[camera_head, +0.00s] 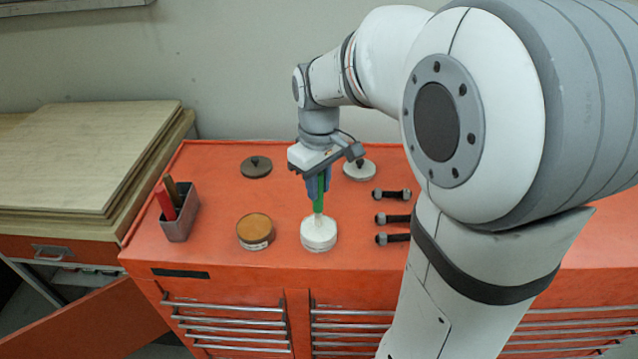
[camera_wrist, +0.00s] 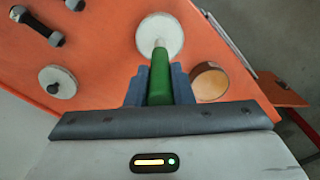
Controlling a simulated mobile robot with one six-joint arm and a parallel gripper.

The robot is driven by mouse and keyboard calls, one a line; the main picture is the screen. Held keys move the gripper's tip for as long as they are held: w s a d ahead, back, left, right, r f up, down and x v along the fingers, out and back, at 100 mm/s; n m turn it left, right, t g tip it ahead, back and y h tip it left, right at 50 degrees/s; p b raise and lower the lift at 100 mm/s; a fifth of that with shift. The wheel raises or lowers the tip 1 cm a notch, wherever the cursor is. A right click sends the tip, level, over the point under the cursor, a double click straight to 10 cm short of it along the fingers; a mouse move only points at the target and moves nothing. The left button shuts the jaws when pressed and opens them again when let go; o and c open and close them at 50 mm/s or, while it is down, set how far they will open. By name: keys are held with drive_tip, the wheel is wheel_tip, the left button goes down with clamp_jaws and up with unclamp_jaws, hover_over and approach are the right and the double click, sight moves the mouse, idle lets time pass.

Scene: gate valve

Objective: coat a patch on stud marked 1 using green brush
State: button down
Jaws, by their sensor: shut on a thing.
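My gripper (camera_head: 318,184) is shut on the green brush (camera_head: 319,198), which points down. The brush's tip is at the white-topped round tin (camera_head: 318,235); I cannot tell whether it touches the white contents. In the wrist view the green handle (camera_wrist: 160,80) sits between the blue fingers, with the white tin (camera_wrist: 160,30) beyond it. Several dark studs with nuts lie to the right of the tin, among them a back stud (camera_head: 391,195), a middle stud (camera_head: 392,219) and a front stud (camera_head: 392,238). No marks on them are readable.
A tin with brown contents (camera_head: 255,231) stands left of the white one. A grey holder (camera_head: 179,217) with a red and a brown handle is further left. A dark lid (camera_head: 256,167) and a pale lid (camera_head: 359,170) lie behind. My arm covers the right side of the red cabinet top (camera_head: 215,254).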

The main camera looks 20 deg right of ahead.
drive_tip(key=shift+r+p, duration=1.85)
drive_tip(key=shift+r, duration=1)
drive_tip(key=shift+f, duration=0.1)
